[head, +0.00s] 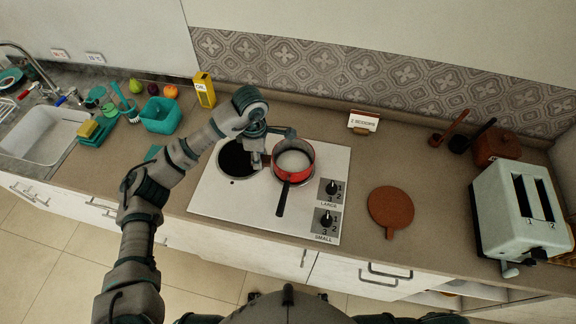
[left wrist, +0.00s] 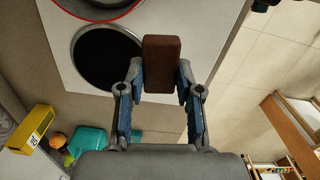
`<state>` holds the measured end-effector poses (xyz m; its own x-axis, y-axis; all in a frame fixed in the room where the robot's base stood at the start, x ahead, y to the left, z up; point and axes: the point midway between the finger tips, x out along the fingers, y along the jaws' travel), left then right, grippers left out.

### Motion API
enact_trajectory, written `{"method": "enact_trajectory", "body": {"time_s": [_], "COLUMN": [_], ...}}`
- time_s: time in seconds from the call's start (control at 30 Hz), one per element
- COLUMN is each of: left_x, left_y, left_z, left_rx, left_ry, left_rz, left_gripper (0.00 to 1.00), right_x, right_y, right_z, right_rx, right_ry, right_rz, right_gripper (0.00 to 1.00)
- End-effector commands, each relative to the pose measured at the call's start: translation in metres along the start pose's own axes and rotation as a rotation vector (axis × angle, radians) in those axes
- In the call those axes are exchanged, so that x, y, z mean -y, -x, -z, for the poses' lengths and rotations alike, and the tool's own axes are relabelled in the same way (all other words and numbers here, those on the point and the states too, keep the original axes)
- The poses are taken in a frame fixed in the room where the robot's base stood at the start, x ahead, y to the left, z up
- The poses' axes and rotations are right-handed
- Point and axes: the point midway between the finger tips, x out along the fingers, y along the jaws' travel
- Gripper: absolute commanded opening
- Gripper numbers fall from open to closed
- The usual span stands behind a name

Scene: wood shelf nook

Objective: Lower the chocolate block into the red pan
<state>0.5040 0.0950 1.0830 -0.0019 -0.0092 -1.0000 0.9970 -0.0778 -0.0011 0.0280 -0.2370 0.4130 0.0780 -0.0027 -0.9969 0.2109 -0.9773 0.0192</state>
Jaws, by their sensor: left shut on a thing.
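My left gripper (head: 262,150) is shut on the brown chocolate block (left wrist: 160,64), which stands between its two fingers (left wrist: 159,92) in the left wrist view. In the head view the gripper is over the hob, just left of the red pan, and I cannot make out the block there. The red pan (head: 281,175) sits on the right part of the hob, with a pale inside and a black handle (head: 282,201) toward me. Part of its red rim (left wrist: 124,14) shows at the top of the left wrist view. My right gripper is not in view.
The white hob (head: 240,198) has a dark round burner (head: 235,160) left of the pan and knobs at right. A round brown board (head: 391,208) and a toaster (head: 519,215) are further right. A yellow box (head: 204,90) and teal bin (head: 160,115) stand left.

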Motion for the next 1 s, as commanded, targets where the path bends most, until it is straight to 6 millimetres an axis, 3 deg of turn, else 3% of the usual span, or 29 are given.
{"method": "enact_trajectory", "body": {"time_s": [0.17,0.5,0.77,1.0], "left_x": [-0.029,-0.073,-0.083,-0.084], "left_y": [0.001,0.001,0.000,0.000], "left_z": [-0.032,-0.067,-0.075,-0.079], "left_rx": [-0.005,0.003,0.004,0.000], "left_ry": [-0.001,0.000,-0.001,-0.001], "left_rz": [-0.002,-0.001,-0.002,-0.002], "left_gripper": [0.00,0.00,0.00,0.00], "right_x": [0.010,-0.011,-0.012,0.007], "right_y": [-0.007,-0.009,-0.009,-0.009], "right_z": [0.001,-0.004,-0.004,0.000], "right_rx": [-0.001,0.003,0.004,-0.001], "right_ry": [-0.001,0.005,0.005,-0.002], "right_rz": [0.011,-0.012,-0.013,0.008], "right_gripper": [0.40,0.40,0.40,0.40]}}
